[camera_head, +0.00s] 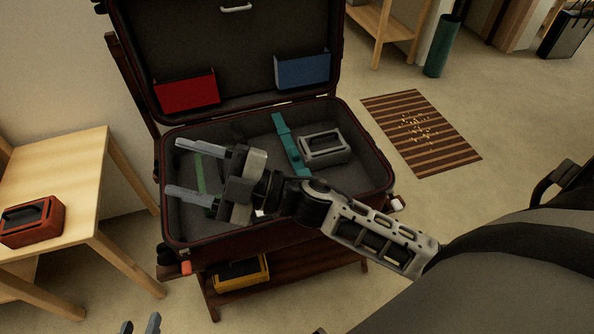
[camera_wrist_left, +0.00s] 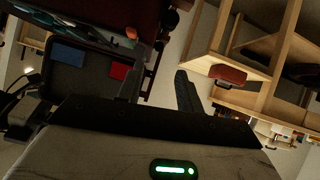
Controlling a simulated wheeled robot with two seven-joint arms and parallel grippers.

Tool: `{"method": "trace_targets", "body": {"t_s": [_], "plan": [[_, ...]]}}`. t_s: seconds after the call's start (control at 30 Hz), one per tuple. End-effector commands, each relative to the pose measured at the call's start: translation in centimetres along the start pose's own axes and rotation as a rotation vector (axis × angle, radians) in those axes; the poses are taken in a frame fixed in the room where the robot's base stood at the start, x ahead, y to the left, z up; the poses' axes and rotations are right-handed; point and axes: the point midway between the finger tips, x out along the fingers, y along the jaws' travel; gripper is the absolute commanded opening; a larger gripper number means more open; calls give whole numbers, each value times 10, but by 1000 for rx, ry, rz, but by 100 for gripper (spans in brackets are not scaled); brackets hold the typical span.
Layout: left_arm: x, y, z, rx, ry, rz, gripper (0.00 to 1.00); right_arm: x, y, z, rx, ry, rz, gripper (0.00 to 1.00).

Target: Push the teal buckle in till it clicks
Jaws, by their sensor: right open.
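A teal strap (camera_head: 291,148) with a wider, buckle-like piece (camera_head: 281,124) at its far end lies across the floor of the open suitcase (camera_head: 378,160). I cannot tell whether the buckle halves are joined. A green strap (camera_head: 200,172) lies further left, partly hidden by my right gripper. My right gripper (camera_head: 188,171) is open and empty, over the left part of the suitcase, away from the teal strap. My left gripper (camera_head: 140,326) shows only its fingertips at the bottom edge. In the left wrist view its fingers (camera_wrist_left: 158,88) are apart with nothing between them.
A grey case (camera_head: 323,147) sits right of the teal strap. The lid holds a red pocket (camera_head: 186,92) and a blue pocket (camera_head: 303,70). A wooden table (camera_head: 68,160) with a red case (camera_head: 32,222) stands left. A yellow case (camera_head: 241,273) is on the rack below.

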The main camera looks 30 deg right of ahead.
Motion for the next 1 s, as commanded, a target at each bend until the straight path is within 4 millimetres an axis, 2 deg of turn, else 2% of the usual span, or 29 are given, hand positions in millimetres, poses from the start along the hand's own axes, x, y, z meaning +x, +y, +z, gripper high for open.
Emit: {"method": "trace_targets", "body": {"t_s": [0.03,0.1,0.17,0.2,0.27,0.33,0.4,0.43,0.53,0.6,0.67,0.77,1.0], "plan": [[3,0,5,-3,4,3,36,10,-11,-6,-167,149,-161,56],[4,1,7,-5,8,5,36,8,-33,-2,-365,301,-430,56],[4,1,9,-7,13,7,36,-8,-46,20,-514,367,-693,56],[5,1,10,-8,15,8,36,-23,-47,42,-599,372,-874,56],[6,1,11,-10,19,9,36,-50,-35,80,-699,325,-1136,56],[7,1,11,-11,26,11,36,-84,-4,120,-773,209,-1407,56],[8,2,9,-12,34,13,36,-114,34,149,-804,59,-1619,56],[8,2,9,-13,38,14,36,-125,50,157,-808,-3,-1686,56],[8,2,8,-14,42,15,36,-152,90,171,-800,-168,-1837,56],[8,2,8,-15,43,16,36,-162,107,174,-793,-239,-1891,56],[8,2,8,-15,44,16,36,-168,113,176,-786,-272,-1915,56],[8,2,8,-16,45,16,36,-172,109,182,-780,-285,-1927,56],[9,2,9,-15,49,17,36,-185,74,210,-780,-278,-1925,56]]}}
